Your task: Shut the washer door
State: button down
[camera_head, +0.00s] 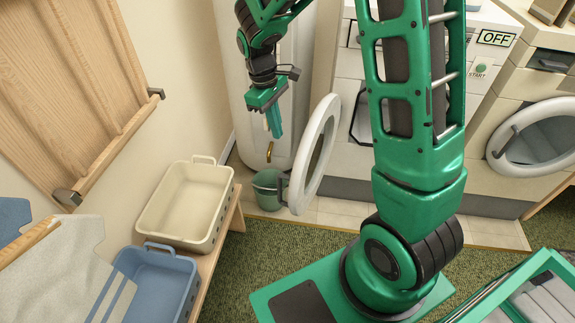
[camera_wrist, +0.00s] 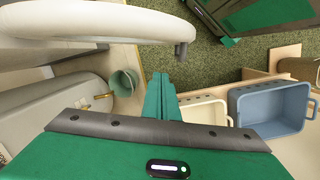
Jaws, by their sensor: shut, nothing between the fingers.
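The washer door (camera_head: 315,155) is a white ring with a grey inner window. It stands open, swung out from the white washer (camera_head: 345,180), and is seen nearly edge-on. A small grey handle (camera_head: 282,188) sticks out at its left side. In the wrist view the door (camera_wrist: 100,22) spans the upper left, with its handle (camera_wrist: 182,49) at the right end. My gripper (camera_head: 274,130) is shut and empty, pointing down to the left of the door, apart from it. Its green fingers (camera_wrist: 160,95) are together in the wrist view. My arm hides much of the washer front.
A green bucket (camera_head: 267,186) stands behind the door, near a brass tap (camera_head: 269,152). A cream basket (camera_head: 187,205) and a blue basket (camera_head: 155,280) sit on a wooden bench at left. A second machine's round door (camera_head: 540,138) is at right. Green carpet (camera_head: 240,275) is open in front.

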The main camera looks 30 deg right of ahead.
jog(key=s+d+f, duration=0.1)
jog(key=s+f, duration=0.1)
jog(key=f, duration=0.4)
jog(key=s+d+f+n+g, duration=0.1)
jog(key=d+f, duration=0.1)
jog(key=f, duration=0.5)
jog(key=shift+s+f, duration=0.15)
jog(key=shift+s, duration=0.2)
jog(key=shift+a, duration=0.1)
